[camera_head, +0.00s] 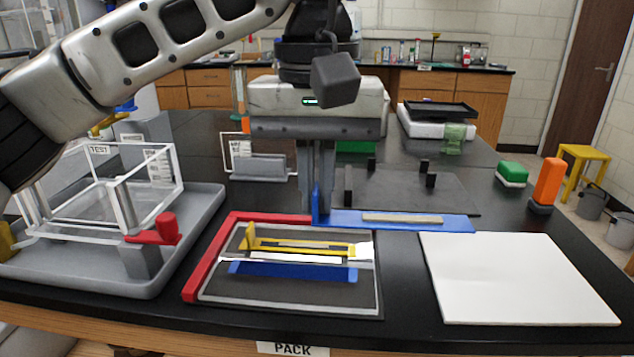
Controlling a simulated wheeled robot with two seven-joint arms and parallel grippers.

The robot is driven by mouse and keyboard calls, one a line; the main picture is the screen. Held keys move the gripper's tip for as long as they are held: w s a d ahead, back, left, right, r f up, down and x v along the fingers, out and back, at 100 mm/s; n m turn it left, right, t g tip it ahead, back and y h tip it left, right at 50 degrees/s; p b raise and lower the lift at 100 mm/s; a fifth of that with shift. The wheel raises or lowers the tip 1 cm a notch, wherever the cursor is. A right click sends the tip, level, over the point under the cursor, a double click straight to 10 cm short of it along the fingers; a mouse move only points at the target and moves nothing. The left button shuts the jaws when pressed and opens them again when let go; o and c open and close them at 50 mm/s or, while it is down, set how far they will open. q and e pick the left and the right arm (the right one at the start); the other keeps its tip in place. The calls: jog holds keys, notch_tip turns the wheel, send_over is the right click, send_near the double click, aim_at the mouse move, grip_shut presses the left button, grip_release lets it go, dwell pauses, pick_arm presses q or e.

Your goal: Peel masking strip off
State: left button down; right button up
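A pale masking strip (296,258) lies along the framed dark panel (280,292) at the front middle, between a yellow bar (300,248) and a blue bar (295,271). A white tab (363,253) shows at its right end. My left gripper (317,205) points down behind the panel, beside a blue upright at the end of a blue fixture (345,219). Its fingers are together, with nothing visible between them; the tips are partly hidden by the blue upright. It is apart from the strip. My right gripper is not in view.
A red corner guide (205,262) borders the panel. A grey tray (205,215) with a clear box frame and red clamp (165,230) stands at left. A white board (515,280) lies at right. Orange (547,182) and green (512,173) blocks stand behind it.

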pick_arm(q)
jog(key=shift+r+p, duration=0.55)
jog(key=shift+r, duration=0.05)
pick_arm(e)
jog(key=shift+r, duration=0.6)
